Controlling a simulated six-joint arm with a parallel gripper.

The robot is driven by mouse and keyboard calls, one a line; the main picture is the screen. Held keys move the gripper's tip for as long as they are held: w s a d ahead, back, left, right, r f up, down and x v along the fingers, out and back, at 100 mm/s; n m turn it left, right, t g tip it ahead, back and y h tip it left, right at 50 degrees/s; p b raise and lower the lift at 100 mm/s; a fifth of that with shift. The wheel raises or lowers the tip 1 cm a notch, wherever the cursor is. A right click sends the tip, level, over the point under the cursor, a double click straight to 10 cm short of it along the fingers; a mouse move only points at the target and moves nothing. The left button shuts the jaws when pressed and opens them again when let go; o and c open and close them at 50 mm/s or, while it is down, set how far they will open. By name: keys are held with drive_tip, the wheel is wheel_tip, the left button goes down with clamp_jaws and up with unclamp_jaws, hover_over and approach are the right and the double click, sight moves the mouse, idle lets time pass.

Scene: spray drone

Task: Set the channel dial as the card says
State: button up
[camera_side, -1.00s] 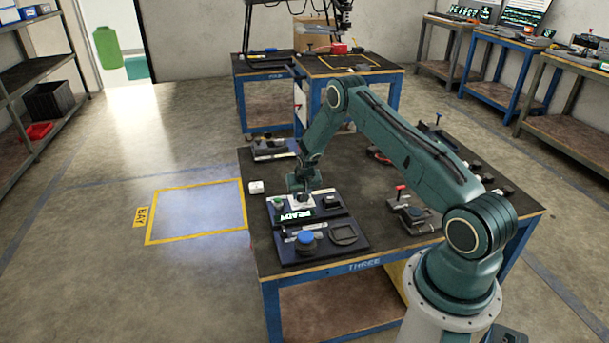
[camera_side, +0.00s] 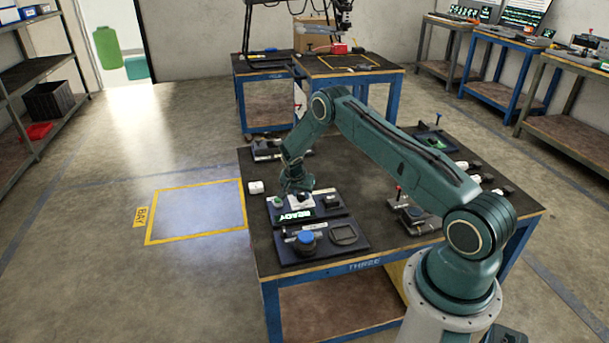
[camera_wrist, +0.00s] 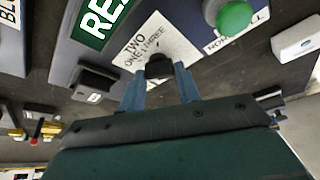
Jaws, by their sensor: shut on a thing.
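The channel dial is a black knob (camera_wrist: 158,66) on a white plate (camera_wrist: 140,45) marked ONE, TWO and THREE, in the wrist view. My gripper (camera_wrist: 160,82) has its two blue-grey fingers closed on either side of the knob. I cannot tell which mark the knob points to. In the side view my gripper (camera_side: 298,192) reaches down to the white dial plate (camera_side: 300,203) on the dark panel, and its fingers hide the knob. I cannot make out a card with the setting.
A green button (camera_wrist: 234,18) stands close to the dial, with a partly hidden label. A small white box (camera_side: 256,187) sits at the bench's left edge.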

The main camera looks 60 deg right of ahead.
drive_tip(key=shift+w+m+g, duration=0.1)
drive_tip(key=shift+m+g, duration=0.3)
drive_tip(key=shift+m, duration=0.7)
drive_tip(key=o, duration=1)
drive_tip(key=shift+r, duration=0.15)
drive_tip(key=v, duration=1.3)
drive_tip(key=shift+a+r, duration=0.1)
drive_tip(key=shift+r, duration=0.15)
